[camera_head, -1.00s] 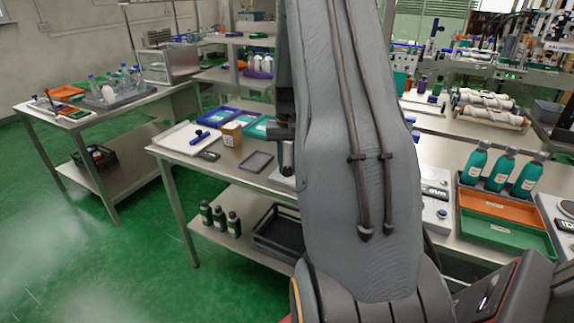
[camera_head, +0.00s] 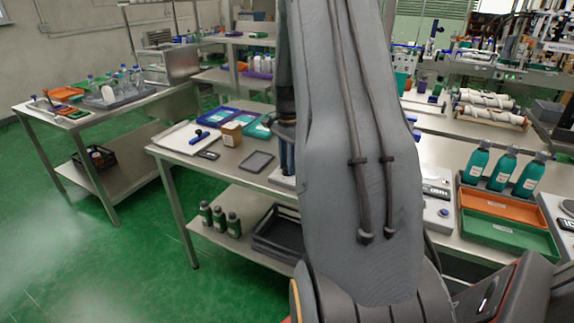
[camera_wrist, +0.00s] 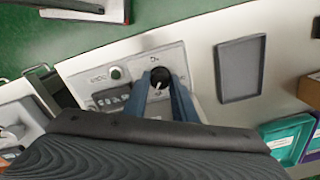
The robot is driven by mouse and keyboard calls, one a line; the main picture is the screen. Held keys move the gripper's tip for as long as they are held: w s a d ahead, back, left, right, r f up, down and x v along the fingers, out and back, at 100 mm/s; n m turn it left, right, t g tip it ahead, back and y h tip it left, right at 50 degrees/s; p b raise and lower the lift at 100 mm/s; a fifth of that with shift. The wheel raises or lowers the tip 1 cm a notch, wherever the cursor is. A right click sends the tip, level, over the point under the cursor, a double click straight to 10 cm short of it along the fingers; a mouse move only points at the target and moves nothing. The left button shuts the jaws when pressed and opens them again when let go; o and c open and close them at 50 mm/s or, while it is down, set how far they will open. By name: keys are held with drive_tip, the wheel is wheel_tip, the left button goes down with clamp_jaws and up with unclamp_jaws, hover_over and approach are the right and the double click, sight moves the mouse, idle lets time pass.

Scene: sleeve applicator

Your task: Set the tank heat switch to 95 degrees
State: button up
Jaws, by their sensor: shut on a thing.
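A black round knob (camera_wrist: 160,77) with a light pointer mark sits on a pale control panel (camera_wrist: 88,72) in the wrist view. My gripper (camera_wrist: 161,84) has its two blue fingers closed on the sides of the knob. The pointer mark shows between the fingers. The lettering around the knob is too small to read, so I cannot tell the setting. In the head view my arm hides the knob and most of the panel.
A dark empty tray (camera_wrist: 241,70) lies right of the panel; a brown box (camera_head: 232,134) and a white tray (camera_head: 185,138) stand farther left on the bench. A green button (camera_wrist: 116,73) and a dark block (camera_wrist: 110,98) sit left of the knob.

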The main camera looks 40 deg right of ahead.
drive_tip(key=m, duration=0.5)
drive_tip(key=shift+m+b, duration=0.35)
drive_tip(key=shift+m, duration=0.05)
idle(0.4)
drive_tip(key=o, duration=1)
drive_tip(key=shift+s, duration=0.1)
drive_tip(key=shift+o, duration=0.2)
drive_tip(key=shift+r+b, duration=0.9)
drive_tip(key=shift+r, duration=3.05)
